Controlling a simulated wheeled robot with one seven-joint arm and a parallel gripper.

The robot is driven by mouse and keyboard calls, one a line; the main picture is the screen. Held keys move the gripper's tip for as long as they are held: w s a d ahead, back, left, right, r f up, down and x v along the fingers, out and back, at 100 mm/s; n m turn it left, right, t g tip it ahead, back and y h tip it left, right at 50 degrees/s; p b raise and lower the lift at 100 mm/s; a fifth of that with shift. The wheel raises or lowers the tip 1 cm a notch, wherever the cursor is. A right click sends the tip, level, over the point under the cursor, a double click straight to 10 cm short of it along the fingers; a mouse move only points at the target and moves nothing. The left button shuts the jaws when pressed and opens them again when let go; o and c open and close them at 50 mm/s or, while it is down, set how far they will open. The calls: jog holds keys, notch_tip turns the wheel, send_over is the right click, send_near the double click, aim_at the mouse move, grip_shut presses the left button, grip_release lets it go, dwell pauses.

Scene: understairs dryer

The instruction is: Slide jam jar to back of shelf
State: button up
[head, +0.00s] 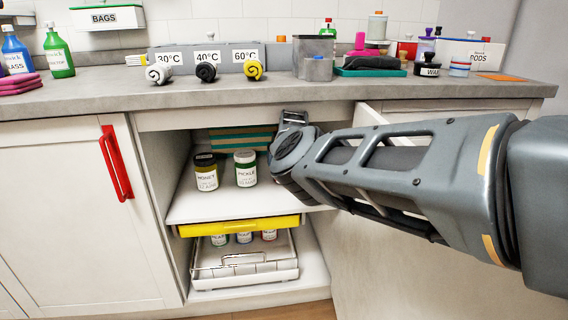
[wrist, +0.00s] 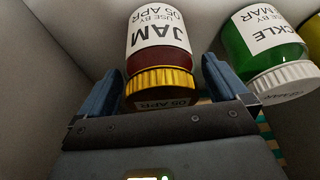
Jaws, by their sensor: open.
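The jam jar (wrist: 158,45) has a white label, dark red contents and a gold lid, which points down in the wrist view. It lies between the two spread fingers of my gripper (wrist: 162,84); I cannot tell whether either finger touches it. In the head view my arm hides the jam jar. My gripper (head: 292,119) reaches into the open cupboard above the right part of the upper shelf (head: 205,208), mostly hidden by my wrist.
A green pickle jar (head: 245,168) stands left of my wrist, with a honey jar (head: 206,172) farther left. Striped boxes (head: 240,138) are behind them. The open door (head: 385,270) is at right.

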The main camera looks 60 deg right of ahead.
jog(key=shift+w+d, duration=0.25)
jog(key=shift+w+d+f+b, duration=0.15)
jog(key=shift+w+f+b, duration=0.05)
jog(key=shift+f+b, duration=0.4)
jog(key=shift+r, duration=0.1)
jog(key=shift+c, duration=0.4)
